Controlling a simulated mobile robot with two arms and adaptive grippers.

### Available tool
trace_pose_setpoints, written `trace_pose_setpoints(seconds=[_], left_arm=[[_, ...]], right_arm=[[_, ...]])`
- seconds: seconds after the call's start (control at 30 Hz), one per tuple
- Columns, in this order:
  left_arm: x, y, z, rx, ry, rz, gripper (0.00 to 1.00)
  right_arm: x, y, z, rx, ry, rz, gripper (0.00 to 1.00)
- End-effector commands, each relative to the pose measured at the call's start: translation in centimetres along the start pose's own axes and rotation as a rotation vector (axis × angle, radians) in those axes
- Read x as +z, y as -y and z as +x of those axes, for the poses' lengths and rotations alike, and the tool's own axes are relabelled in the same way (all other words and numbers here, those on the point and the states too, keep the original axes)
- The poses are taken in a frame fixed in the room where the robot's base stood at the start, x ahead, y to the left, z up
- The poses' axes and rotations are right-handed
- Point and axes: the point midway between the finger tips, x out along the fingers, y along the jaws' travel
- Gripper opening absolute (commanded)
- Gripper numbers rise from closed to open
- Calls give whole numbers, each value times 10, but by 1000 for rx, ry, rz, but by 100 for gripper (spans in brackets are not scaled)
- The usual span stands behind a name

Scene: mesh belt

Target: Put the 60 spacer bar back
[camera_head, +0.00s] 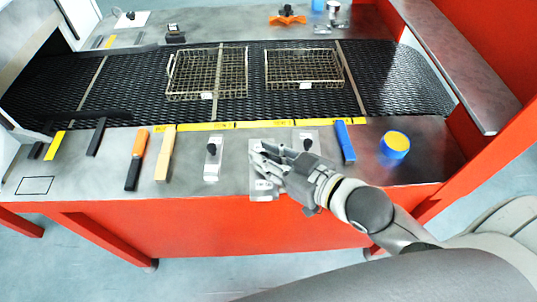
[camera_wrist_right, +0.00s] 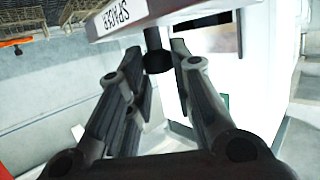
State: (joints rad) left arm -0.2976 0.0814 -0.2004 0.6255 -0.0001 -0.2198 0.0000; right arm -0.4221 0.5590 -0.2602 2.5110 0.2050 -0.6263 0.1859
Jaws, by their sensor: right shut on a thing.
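My right gripper (camera_head: 262,157) is over the front ledge in the head view, its fingers above a light grey plate (camera_head: 265,194). In the right wrist view the fingers (camera_wrist_right: 158,62) are shut on the black knob (camera_wrist_right: 157,52) of a spacer bar (camera_wrist_right: 160,9). The bar carries a white label reading "SPACER"; its number is not readable. In the head view the held bar is largely hidden by my gripper, and I cannot tell whether it touches the plate. A similar silver bar with a black knob (camera_head: 212,161) lies to the left. My left gripper is not in view.
Two wire baskets (camera_head: 180,94) (camera_head: 298,84) stand on the black mesh belt (camera_head: 395,95). On the ledge are an orange-black tool (camera_head: 136,160), a wooden bar (camera_head: 165,155), a blue bar (camera_head: 345,142) and a blue-yellow cylinder (camera_head: 395,147). Another black knob (camera_head: 307,142) is just right of my gripper.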

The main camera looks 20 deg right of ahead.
Motion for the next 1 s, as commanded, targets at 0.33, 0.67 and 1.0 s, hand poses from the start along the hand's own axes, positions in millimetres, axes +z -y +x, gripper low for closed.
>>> trace_pose_setpoints(seconds=[0.33, 0.67, 1.0], left_arm=[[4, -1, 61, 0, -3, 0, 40], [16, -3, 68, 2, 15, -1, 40], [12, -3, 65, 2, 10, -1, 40]], right_arm=[[15, -28, 31, 1, -7, -3, 0], [30, -64, 69, 2, 3, 3, 0], [57, -86, 98, -1, -2, 0, 0]])
